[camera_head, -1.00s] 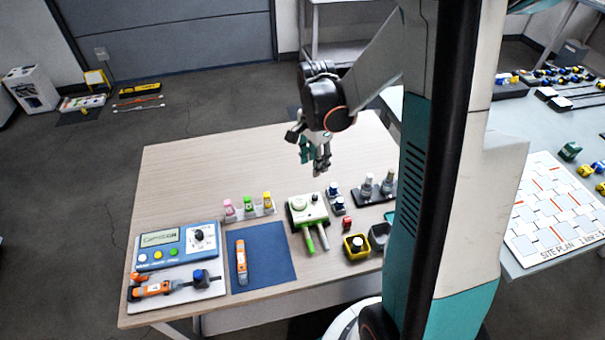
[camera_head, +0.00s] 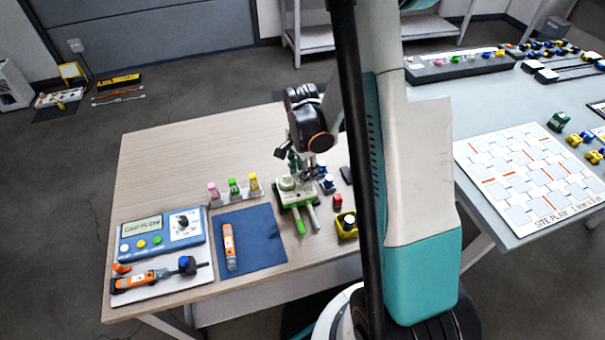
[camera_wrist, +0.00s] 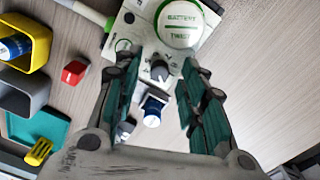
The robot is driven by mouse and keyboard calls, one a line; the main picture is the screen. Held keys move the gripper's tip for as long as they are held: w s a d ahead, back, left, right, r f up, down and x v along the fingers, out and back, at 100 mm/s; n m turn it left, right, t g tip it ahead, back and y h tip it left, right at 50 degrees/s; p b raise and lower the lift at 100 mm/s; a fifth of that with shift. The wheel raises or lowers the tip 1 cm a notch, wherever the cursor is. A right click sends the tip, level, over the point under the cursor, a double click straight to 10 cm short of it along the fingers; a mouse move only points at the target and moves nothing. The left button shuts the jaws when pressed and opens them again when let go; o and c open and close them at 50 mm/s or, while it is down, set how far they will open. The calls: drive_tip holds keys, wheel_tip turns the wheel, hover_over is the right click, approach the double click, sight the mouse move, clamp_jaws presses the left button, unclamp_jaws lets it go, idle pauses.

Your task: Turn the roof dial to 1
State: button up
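A white device with green trim (camera_head: 290,197) stands near the middle of the table, two handles pointing toward me. In the wrist view its top (camera_wrist: 133,28) carries a large round cap (camera_wrist: 182,22) lettered "BATTERY TWIST" and a small dark dial (camera_wrist: 159,71) with markings too small to read. My gripper (camera_wrist: 160,64) is open, its teal fingers on either side of the dial; I cannot tell whether they touch it. In the head view my gripper (camera_head: 308,174) is over the device's far right part and hides the dial.
Blue-and-white cylinders (camera_wrist: 153,112) are close beside the device, between my fingers in the wrist view. A red block (camera_head: 337,201) and yellow bin (camera_head: 346,226) stand to the right. A blue console (camera_head: 160,236) and blue mat (camera_head: 254,237) lie left. The table's back left is clear.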

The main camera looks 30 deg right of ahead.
drive_tip(key=shift+f, duration=0.25)
clamp_jaws()
drive_tip(key=shift+n+b, duration=0.45)
drive_tip(key=shift+n, duration=1.05)
unclamp_jaws()
wheel_tip(320, 180, up, 12)
drive_tip(key=shift+w, duration=0.15)
